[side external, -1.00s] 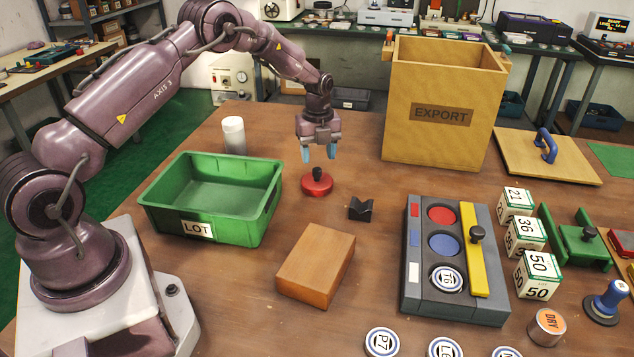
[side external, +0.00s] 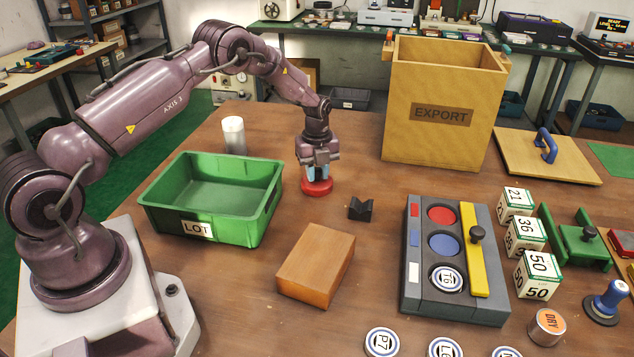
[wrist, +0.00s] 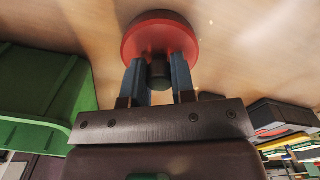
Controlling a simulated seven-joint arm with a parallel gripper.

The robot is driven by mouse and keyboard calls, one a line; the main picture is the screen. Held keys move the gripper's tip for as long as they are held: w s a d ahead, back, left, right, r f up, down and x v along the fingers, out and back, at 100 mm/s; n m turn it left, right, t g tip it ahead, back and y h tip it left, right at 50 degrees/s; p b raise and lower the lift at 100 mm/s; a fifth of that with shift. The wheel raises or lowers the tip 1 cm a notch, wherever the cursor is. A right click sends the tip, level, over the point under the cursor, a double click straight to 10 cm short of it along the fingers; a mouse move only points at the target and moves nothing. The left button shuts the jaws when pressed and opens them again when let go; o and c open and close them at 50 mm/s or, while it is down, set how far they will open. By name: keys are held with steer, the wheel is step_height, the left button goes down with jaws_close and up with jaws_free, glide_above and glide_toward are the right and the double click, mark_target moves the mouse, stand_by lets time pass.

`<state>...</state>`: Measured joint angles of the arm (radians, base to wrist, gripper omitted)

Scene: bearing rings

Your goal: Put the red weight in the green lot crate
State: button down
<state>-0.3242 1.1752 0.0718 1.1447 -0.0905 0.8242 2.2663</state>
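The red weight (side external: 317,187) is a round red disc with a dark knob and stands on the wooden table, right of the green lot crate (side external: 197,229). The crate is open at the top, empty, and bears a LOT label. My gripper (side external: 318,174) is down over the weight, pointing downward. In the wrist view, its two blue fingers stand on either side of the dark knob, with the red weight (wrist: 158,33) behind them. The fingers are very close to the knob; I cannot tell whether they press on it. The crate's wall (wrist: 45,85) shows at left in the wrist view.
A white cylinder (side external: 234,136) stands behind the crate. A black V-block (side external: 360,208) is right of the weight, and an orange-brown block (side external: 316,262) lies in front. The tall EXPORT box (side external: 440,120) stands at back right. The grey tray (side external: 455,300) is at right.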

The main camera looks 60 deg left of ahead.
mark_target(316, 169)
steer(key=shift+r, duration=0.15)
steer(key=shift+w+r, duration=0.1)
steer(key=shift+r, duration=0.1)
steer(key=r, duration=0.3)
steer(key=shift+s+r, duration=0.2)
steer(key=shift+s, duration=0.05)
steer(key=s+d+r, duration=0.4)
steer(key=s+r, duration=0.5)
steer(key=s, duration=0.4)
steer(key=s+a+f, duration=0.2)
steer(key=s, duration=0.1)
steer(key=s+a+f+n, duration=0.1)
steer(key=s+a+f, duration=0.2)
steer(key=s, duration=0.1)
steer(key=s+a+f+n, duration=0.1)
steer(key=s+a+f, duration=0.2)
steer(key=shift+s+a+f, duration=0.1)
steer(key=shift+s+f, duration=0.05)
steer(key=shift+s, duration=0.2)
steer(key=shift+f, duration=1.95)
steer(key=shift+f, duration=0.15)
